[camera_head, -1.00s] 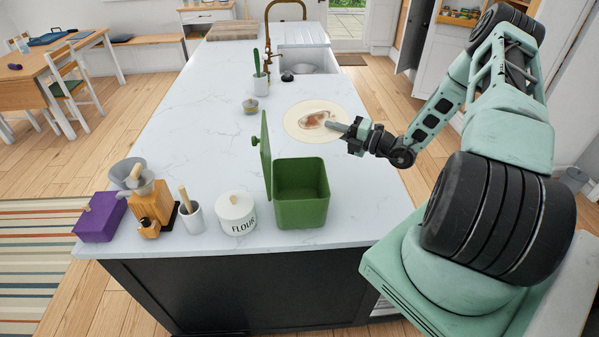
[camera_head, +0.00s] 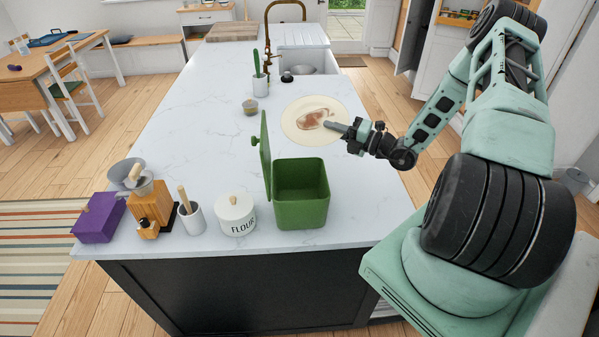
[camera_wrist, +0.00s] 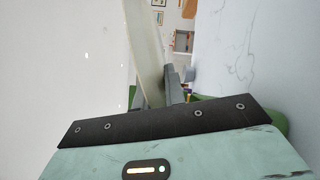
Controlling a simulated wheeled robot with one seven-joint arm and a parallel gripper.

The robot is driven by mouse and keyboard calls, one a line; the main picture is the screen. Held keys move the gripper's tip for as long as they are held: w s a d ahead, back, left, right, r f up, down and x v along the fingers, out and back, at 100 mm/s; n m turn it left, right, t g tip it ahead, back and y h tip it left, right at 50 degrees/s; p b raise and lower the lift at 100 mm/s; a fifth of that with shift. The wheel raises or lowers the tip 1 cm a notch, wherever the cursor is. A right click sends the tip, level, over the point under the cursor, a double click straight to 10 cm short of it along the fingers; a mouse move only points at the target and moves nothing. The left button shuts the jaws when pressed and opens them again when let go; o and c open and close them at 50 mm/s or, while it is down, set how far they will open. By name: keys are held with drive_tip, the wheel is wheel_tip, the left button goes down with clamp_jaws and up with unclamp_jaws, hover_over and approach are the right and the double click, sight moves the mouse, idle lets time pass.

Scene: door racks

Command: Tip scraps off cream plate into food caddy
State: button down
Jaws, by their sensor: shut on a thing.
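The cream plate (camera_head: 296,128) is at the right side of the counter, with brownish scraps (camera_head: 313,119) near its middle. My gripper (camera_head: 345,128) is shut on the plate's right rim. In the wrist view the plate (camera_wrist: 145,45) shows nearly edge-on between my fingers (camera_wrist: 162,88). Whether the plate is clear of the counter is hard to tell. The green food caddy (camera_head: 302,206) stands nearer than the plate, at the front of the counter. Its lid (camera_head: 265,160) stands open and upright on the left side. The caddy's floor is hidden.
A small jar (camera_head: 250,107) stands left of the plate. The counter's (camera_head: 195,130) middle left is clear.

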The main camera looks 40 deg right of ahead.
drive_tip(key=shift+s+a+r+n+y+b, duration=0.15)
drive_tip(key=shift+s+a+r+n+b, duration=0.35)
drive_tip(key=shift+a+n, duration=0.15)
drive_tip(key=shift+s+a+r+n+y+b, duration=0.2)
drive_tip(key=shift+s+a+r+n+b, duration=0.25)
drive_tip(key=shift+n, duration=0.3)
drive_tip(key=shift+s+a+r+n+y+b, duration=0.15)
drive_tip(key=shift+s+a+r+n+b, duration=0.2)
drive_tip(key=shift+a+n+b, duration=0.25)
idle(0.5)
drive_tip(key=shift+s+a+r+n+y+b, duration=0.25)
drive_tip(key=shift+a+r+n+b, duration=0.25)
drive_tip(key=shift+n+b, duration=0.55)
drive_tip(key=shift+s+a+r+n+y+b, duration=0.15)
drive_tip(key=shift+s+a+r+n+b, duration=0.25)
drive_tip(key=shift+n+b, duration=0.65)
wheel_tip(320, 180, up, 7)
drive_tip(key=n+p, duration=0.1)
drive_tip(key=n, duration=0.1)
hover_over(330, 140)
drive_tip(key=s+a, duration=0.2)
drive_tip(key=a, duration=0.1)
drive_tip(key=shift+w+d+f+y, duration=0.1)
drive_tip(key=shift+d+f+y, duration=0.1)
drive_tip(key=shift+y, duration=0.1)
